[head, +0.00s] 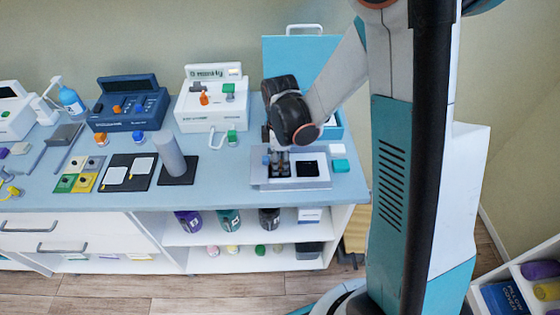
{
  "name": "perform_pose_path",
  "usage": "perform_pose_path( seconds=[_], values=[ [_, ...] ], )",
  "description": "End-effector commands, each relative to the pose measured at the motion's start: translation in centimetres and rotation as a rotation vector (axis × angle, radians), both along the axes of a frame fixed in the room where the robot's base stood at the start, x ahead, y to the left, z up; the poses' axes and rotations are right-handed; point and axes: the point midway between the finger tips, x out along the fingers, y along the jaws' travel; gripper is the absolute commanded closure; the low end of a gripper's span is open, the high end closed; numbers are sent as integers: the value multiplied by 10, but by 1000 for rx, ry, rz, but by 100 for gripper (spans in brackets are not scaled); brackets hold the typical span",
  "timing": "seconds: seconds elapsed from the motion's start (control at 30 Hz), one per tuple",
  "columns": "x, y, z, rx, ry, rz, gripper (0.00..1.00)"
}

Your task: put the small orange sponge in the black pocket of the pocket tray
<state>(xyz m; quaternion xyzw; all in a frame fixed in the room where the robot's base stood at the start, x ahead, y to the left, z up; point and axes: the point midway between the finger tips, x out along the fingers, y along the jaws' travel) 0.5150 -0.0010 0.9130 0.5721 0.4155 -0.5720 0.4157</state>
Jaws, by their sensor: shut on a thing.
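The pocket tray (290,184) is a light grey tray near the right end of the blue counter. Its black pocket (308,169) shows as a dark square on the tray's right side, with nothing visible in it. My gripper (279,172) points down over the tray's left part, left of the black pocket. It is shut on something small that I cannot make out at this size. I cannot pick out the small orange sponge for certain; the gripper may hide it. Whether the fingers touch the tray is unclear.
White (337,150) and teal (340,166) blocks lie right of the tray. A grey cylinder (170,154) stands on a black mat to the left. A white device box (211,102) and a dark blue one (128,103) stand behind. Open shelves (240,238) lie below.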

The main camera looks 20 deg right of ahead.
Motion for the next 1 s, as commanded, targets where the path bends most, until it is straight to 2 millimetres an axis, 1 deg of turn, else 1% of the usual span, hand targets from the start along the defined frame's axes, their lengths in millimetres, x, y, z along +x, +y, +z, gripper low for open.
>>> perform_pose_path(
  seconds=[0.5, 1.0],
  values=[
    [0, 0, 0, 0, 0, 0, 86],
    [0, 0, -5, 0, 0, 0, 86]
  ],
)
